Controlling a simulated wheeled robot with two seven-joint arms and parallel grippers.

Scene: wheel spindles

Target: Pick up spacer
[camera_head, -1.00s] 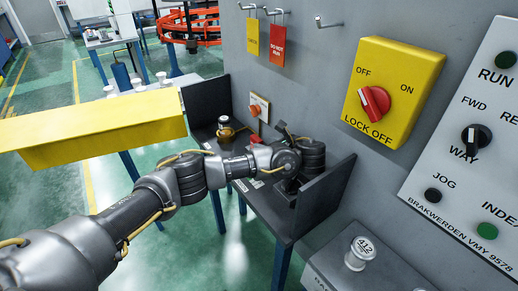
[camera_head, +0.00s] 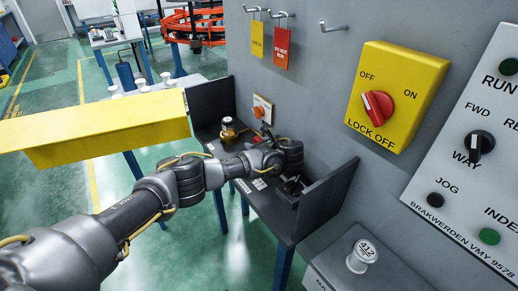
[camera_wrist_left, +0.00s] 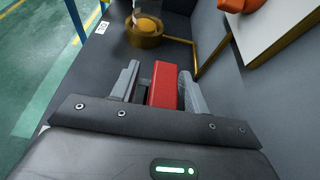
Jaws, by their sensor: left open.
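My left gripper (camera_wrist_left: 160,78) is open in the left wrist view. Its two grey fingers stand on either side of a red block (camera_wrist_left: 163,88), with a dark gap beside it on the left. I cannot tell whether either finger touches the block. In the head view my left arm reaches over the dark bench, and its wrist hides most of the gripper. Beyond the fingers is a brass ring-shaped part with a yellow top (camera_wrist_left: 146,30); it also shows in the head view (camera_head: 228,132). I cannot tell which part is the spacer. My right gripper is not in view.
The dark bench (camera_head: 272,212) has raised end panels (camera_head: 325,200) and stands against the grey wall. A white spool marked 412 (camera_head: 361,257) stands on a grey box at lower right. A yellow beam (camera_head: 95,128) crosses at left. A yellow lock-off switch (camera_head: 397,95) juts from the wall.

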